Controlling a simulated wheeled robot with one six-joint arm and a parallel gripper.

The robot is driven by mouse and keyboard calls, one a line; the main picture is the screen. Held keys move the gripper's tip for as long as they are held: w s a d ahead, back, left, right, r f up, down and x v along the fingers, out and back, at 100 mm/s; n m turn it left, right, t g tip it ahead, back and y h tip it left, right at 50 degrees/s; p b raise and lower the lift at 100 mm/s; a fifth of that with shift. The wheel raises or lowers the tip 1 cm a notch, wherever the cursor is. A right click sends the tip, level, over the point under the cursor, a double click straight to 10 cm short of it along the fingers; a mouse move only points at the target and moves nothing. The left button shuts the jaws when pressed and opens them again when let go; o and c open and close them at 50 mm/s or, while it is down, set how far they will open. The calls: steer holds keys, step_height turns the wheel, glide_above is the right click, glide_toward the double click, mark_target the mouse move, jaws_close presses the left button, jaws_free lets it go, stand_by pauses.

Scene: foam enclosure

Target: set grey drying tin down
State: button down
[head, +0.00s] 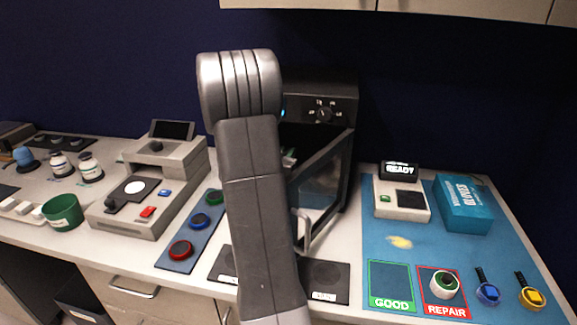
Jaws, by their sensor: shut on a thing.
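My arm stands upright in the middle of the head view and covers the left part of a black oven (339,112). The oven's door (322,190) stands open. My gripper is not in view; my own arm hides the space behind it. I cannot make out the grey drying tin anywhere. A small pale and greenish bit shows at the oven opening just right of my arm, too small to identify.
Dark pads (325,281) lie before the oven. Left are a button strip (205,219), a grey machine (128,212) and a green pot (62,212). Right, a blue mat (378,222) bears a READY device (400,202), a glove box (463,204) and a white-and-green round item (444,284) on REPAIR.

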steer(key=shift+f, duration=2.25)
steer(key=c, duration=1.3)
jaws_free()
steer(key=shift+o, duration=0.2)
steer(key=shift+r, duration=0.25)
steer(key=b+v, duration=0.2)
steer(key=v, duration=1)
